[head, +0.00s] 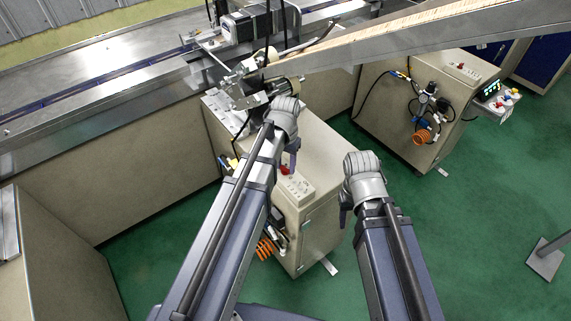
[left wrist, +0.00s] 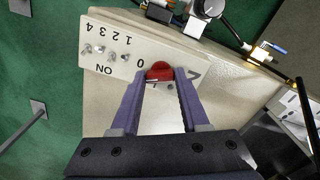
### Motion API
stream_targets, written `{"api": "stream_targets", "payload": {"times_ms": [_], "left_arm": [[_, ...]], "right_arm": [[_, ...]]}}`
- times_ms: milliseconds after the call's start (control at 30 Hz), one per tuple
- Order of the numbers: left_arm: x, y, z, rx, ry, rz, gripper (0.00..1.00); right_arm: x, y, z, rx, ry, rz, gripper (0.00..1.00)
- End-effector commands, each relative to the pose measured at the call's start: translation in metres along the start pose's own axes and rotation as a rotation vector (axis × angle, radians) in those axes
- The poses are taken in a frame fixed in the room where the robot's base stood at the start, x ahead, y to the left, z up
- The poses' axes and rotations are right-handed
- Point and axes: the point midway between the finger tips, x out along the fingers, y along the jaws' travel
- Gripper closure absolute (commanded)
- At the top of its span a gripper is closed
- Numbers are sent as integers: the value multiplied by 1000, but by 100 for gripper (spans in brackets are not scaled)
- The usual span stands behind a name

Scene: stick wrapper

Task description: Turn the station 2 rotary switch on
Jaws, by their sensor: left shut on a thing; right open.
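The red rotary switch (left wrist: 160,71) sits on a pale panel (left wrist: 112,58) marked with a large 2, "ON", 0 and small numbers 1 to 4. Several small metal toggles stand beside it. My left gripper (left wrist: 158,79) has its purple fingers on either side of the red switch and is shut on it. In the head view my left gripper (head: 291,170) reaches down to the panel (head: 299,192) on top of the beige cabinet, where a bit of red shows. The exact angle of the switch is hard to tell. My right gripper (head: 344,216) is open and empty, right of the cabinet.
Valves and hoses (left wrist: 206,10) lie close to the panel. A long metal rail (head: 420,43) crosses above the cabinet's back. A second beige cabinet (head: 385,135) with a gauge and orange coil stands at the right. Green floor is free around my right gripper.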

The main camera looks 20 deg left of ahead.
Motion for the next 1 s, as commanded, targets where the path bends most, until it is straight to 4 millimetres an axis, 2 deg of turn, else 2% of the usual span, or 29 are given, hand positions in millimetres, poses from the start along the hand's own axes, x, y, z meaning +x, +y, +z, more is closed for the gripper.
{"api": "stream_targets", "payload": {"times_ms": [700,1000], "left_arm": [[0,0,-1,-676,0,0,100],[0,0,-1,-909,0,0,100]], "right_arm": [[0,0,0,0,0,0,48],[0,0,0,0,0,0,48]]}}
